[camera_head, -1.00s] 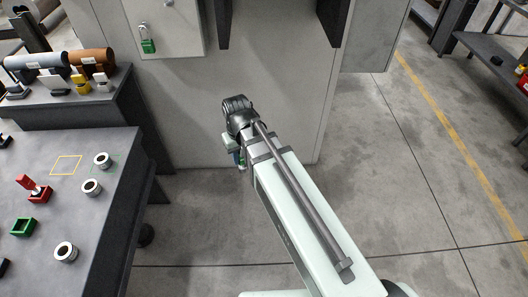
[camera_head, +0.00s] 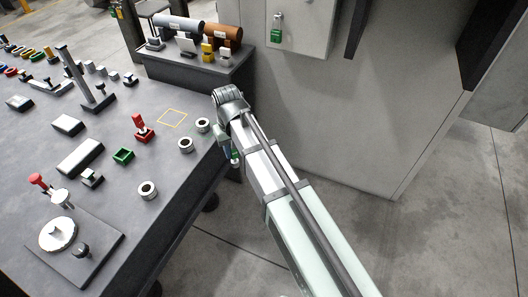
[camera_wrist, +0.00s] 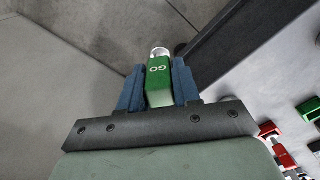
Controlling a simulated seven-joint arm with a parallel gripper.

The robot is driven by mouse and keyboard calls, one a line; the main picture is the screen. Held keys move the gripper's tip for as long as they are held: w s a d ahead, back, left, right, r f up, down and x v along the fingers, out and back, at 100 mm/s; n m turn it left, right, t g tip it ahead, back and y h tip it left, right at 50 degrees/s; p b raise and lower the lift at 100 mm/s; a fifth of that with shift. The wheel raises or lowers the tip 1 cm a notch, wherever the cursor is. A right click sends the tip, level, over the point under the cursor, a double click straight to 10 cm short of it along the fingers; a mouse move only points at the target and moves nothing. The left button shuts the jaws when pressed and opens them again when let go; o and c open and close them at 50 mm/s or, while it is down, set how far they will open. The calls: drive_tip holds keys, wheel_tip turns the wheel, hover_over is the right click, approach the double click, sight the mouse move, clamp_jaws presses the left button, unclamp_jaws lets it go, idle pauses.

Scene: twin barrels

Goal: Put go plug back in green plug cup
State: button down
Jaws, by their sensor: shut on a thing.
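My gripper (camera_wrist: 158,92) is shut on the go plug (camera_wrist: 159,80), a green block with white "GO" lettering and a pale rounded end, held between two blue fingers in the wrist view. In the head view the gripper (camera_head: 232,152) hangs at the right edge of the bench, with only a little of the plug's green showing. The green plug cup (camera_head: 123,156) is a small square green holder on the bench, left of my gripper and apart from it. It looks empty. In the wrist view a green piece shows at the right edge, partly cut off.
A red plug (camera_head: 138,122) stands in a red cup left of my gripper. White ring sockets (camera_head: 186,145) lie between gripper and green cup. A raised shelf (camera_head: 200,66) holds cylinders behind. A grey cabinet with a green padlock (camera_head: 277,36) stands at the back.

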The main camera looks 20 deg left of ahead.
drive_tip(key=s+a+r+n, duration=0.15)
drive_tip(key=s+a, duration=0.35)
drive_tip(key=a, duration=0.5)
drive_tip(key=s+a+r+n, duration=0.15)
drive_tip(key=s+a, duration=0.35)
drive_tip(key=a, duration=0.5)
drive_tip(key=s+a+r+n, duration=0.1)
drive_tip(key=s+a+r, duration=0.3)
drive_tip(key=a, duration=0.6)
drive_tip(key=a+r+m, duration=0.1)
drive_tip(key=a+m, duration=0.1)
drive_tip(key=a, duration=0.8)
drive_tip(key=shift+w+a+r, duration=0.15)
drive_tip(key=shift+w+a, duration=0.05)
drive_tip(key=shift+w, duration=0.2)
drive_tip(key=shift+f, duration=2.95)
drive_tip(key=shift+f, duration=1.6)
drive_tip(key=c, duration=0.7)
unclamp_jaws()
